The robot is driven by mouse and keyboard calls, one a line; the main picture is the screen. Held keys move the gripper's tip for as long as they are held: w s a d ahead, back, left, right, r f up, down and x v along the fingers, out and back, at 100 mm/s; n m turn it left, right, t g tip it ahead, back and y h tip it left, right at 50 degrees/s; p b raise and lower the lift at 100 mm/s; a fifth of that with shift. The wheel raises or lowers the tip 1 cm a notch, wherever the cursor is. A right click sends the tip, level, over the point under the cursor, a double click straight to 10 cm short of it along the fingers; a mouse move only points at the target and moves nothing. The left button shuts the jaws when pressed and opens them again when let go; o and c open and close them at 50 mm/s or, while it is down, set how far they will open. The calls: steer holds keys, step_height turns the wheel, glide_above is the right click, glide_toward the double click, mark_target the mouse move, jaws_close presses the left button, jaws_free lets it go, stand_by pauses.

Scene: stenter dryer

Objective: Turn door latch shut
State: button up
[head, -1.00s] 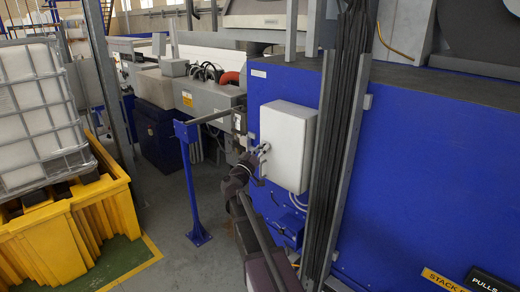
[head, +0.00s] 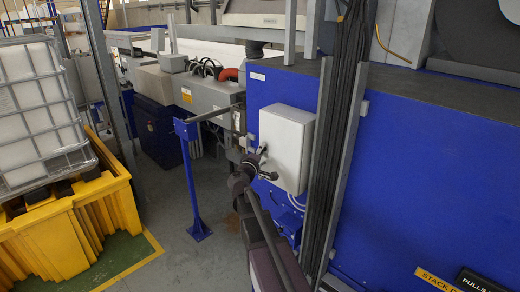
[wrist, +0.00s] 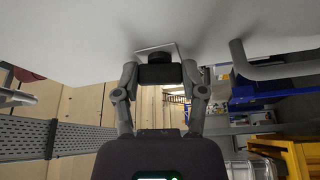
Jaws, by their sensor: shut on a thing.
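The pale grey box (head: 294,140) is fixed to the blue machine side in the head view. Its white face (wrist: 90,35) fills the top of the wrist view. The latch (wrist: 160,73) is a dark block on a light plate against that face. My gripper (wrist: 161,66) is shut on the latch, with one finger on each side. In the head view my gripper (head: 262,163) is at the left edge of the box front. The latch is too small and hidden there to tell its angle.
A grey bar handle (wrist: 262,68) sticks out from the white face, right of my gripper in the wrist view. A blue post (head: 193,185) stands left of my arm. A yellow bin (head: 70,235) with a caged white tank (head: 38,110) is at the left. Grey floor lies between.

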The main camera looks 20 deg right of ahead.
steer(key=shift+r+n+g+y+p, duration=0.1)
steer(key=shift+n+g+y+p, duration=0.5)
steer(key=shift+n, duration=0.9)
steer(key=shift+s, duration=0.1)
steer(key=o, duration=1.2)
steer(key=shift+c, duration=0.2)
steer(key=v, duration=1.2)
steer(key=shift+f, duration=0.35)
